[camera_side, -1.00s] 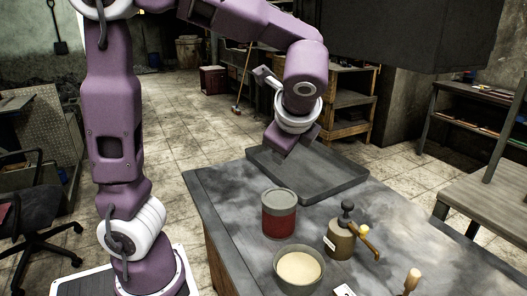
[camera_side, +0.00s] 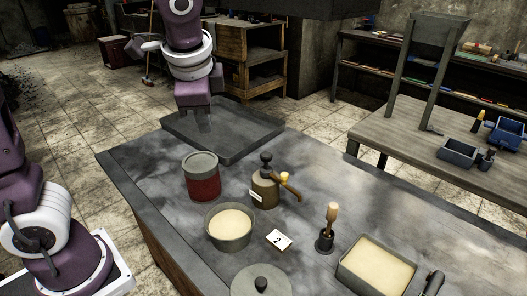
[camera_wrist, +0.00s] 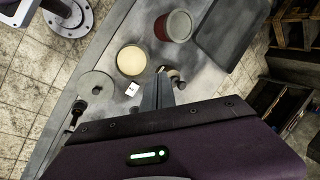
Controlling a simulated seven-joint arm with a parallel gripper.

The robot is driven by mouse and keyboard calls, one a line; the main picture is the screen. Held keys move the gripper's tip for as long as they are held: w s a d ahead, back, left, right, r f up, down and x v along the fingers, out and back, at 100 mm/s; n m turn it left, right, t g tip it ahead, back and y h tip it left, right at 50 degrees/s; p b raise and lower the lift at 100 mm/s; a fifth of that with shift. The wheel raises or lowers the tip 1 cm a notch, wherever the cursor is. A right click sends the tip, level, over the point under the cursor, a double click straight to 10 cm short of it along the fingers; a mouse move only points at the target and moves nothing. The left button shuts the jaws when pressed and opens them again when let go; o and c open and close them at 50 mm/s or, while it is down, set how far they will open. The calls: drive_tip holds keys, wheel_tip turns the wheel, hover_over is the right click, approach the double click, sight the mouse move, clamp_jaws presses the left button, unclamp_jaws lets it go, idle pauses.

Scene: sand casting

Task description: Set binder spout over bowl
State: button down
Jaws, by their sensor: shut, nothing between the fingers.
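The binder dispenser (camera_side: 264,193) is a brown container with a dark knob on top. Its spout (camera_side: 290,184) has a yellow part and points right, away from the bowl. The grey bowl (camera_side: 231,241) holds pale sand and stands in front and to the left of the dispenser. In the wrist view the bowl (camera_wrist: 132,61) shows whole, while my gripper (camera_wrist: 158,82) hides part of the dispenser (camera_wrist: 173,76).
A red can (camera_side: 202,182) stands left of the dispenser. The empty dark tray (camera_side: 246,148) lies at the back. A card marked 2 (camera_side: 279,240), a round lid (camera_side: 245,282), a wooden-handled tool (camera_side: 327,236) and a sand-filled box (camera_side: 375,268) lie towards the front and right.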

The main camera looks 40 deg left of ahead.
drive_tip(key=w+d+f+n+h, duration=0.25)
drive_tip(key=w+f, duration=0.25)
drive_tip(key=w, duration=0.6)
drive_tip(key=w+d+f+n+h, duration=0.25)
drive_tip(key=w+f, duration=0.25)
drive_tip(key=w, duration=0.5)
wheel_tip(320, 180, down, 10)
drive_tip(key=shift+s+r+t, duration=0.15)
drive_tip(key=shift+s+t, duration=0.1)
drive_tip(key=shift+t, duration=0.15)
drive_tip(key=shift+s+d+m, duration=0.1)
drive_tip(key=shift+m, duration=0.2)
